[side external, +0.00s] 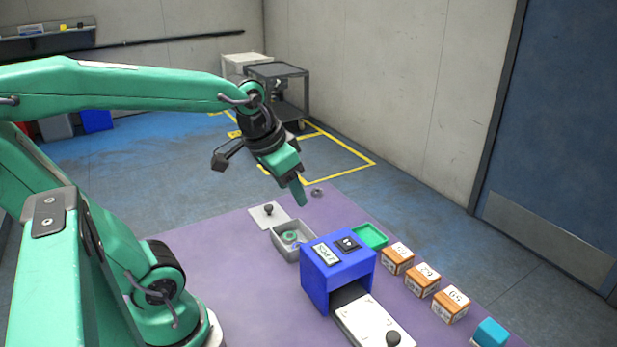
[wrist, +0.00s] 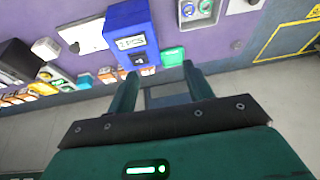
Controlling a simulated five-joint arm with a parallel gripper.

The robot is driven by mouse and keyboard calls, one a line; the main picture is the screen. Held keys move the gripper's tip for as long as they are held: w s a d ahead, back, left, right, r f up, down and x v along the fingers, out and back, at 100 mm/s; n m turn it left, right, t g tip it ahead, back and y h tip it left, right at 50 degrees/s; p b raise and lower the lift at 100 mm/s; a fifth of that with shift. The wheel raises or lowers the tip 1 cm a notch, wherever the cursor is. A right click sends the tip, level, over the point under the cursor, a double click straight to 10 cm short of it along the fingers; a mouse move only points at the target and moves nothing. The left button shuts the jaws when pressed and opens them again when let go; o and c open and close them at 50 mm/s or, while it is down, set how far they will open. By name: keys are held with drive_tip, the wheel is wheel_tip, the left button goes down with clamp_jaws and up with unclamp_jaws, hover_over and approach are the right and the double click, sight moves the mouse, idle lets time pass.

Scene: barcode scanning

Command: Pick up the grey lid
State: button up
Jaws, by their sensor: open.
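The grey lid (side external: 268,215), a flat square with a dark knob, lies on the purple mat (side external: 200,262) beside the open grey box (side external: 286,251) in the side view. A pale flat piece at the top edge of the wrist view (wrist: 241,5) looks like this lid, cut off by the frame. My gripper (side external: 299,196) is raised above the far part of the mat, to the right of the lid in the side view. In the wrist view its fingers (wrist: 160,85) are apart with nothing between them.
A blue machine (side external: 331,279) with a white plate (side external: 370,322) and dark knob stands in front of the box. A green tray (side external: 371,236), several numbered orange-and-white blocks (side external: 423,279) and a teal block (side external: 491,332) line the right. The mat's left part is clear.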

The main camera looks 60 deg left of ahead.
drive_tip(key=w+a+f+g, duration=0.1)
drive_tip(key=w+a+f, duration=0.1)
drive_tip(key=w+a, duration=0.3)
drive_tip(key=n+g, duration=0.2)
drive_tip(key=g, duration=0.2)
hover_over(268, 206)
drive_tip(key=shift+h, duration=0.3)
wheel_tip(268, 206, down, 13)
drive_tip(key=shift+s+d+f, duration=0.1)
drive_tip(key=shift+a+f, duration=0.2)
drive_tip(key=shift+f, duration=1.3)
drive_tip(key=shift+d+f, duration=0.2)
drive_tip(key=shift+f, duration=2.4)
drive_tip(key=c, duration=1.1)
